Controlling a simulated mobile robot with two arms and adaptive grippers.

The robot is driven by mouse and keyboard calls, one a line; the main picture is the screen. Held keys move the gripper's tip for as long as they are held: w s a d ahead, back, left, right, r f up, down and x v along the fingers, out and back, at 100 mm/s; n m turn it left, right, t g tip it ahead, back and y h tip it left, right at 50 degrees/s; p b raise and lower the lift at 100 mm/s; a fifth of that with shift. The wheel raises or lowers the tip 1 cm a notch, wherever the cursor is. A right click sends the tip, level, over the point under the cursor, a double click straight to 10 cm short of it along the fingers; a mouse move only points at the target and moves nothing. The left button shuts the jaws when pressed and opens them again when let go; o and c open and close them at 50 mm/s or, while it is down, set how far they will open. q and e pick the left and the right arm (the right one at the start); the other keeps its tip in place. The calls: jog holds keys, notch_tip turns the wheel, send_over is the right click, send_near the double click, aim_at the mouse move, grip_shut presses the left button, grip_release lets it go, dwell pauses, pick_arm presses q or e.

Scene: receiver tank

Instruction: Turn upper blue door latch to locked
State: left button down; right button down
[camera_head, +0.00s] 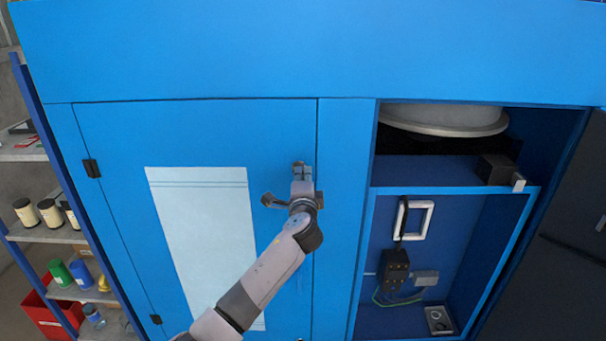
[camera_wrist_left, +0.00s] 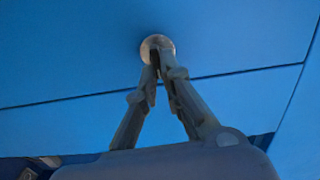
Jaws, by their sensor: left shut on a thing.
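The blue door (camera_head: 110,140) of the cabinet is closed, with a pale sheet (camera_head: 200,230) on its face. My left gripper (camera_head: 302,172) is at the upper right part of this door, beside its right edge seam. In the left wrist view the fingertips (camera_wrist_left: 160,60) are together on a small round metal latch (camera_wrist_left: 157,44) set in the blue panel. The fingers cover part of the latch, so I cannot tell its turn position. In the head view the latch is mostly hidden by the gripper. My right gripper is not in view.
On the right an open compartment holds a white tank (camera_head: 445,119), a dark box (camera_head: 395,268) and a white frame handle (camera_head: 416,220). A dark open door (camera_head: 570,240) stands at the far right. Shelves (camera_head: 50,236) with jars and a red bin (camera_head: 48,312) are at the left.

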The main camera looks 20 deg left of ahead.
pick_arm(q)
jog(key=shift+f+m, duration=0.1)
jog(key=shift+m, duration=0.3)
jog(key=c, duration=1.7)
grip_release()
jog(key=shift+s, duration=0.1)
jog(key=v, duration=1.2)
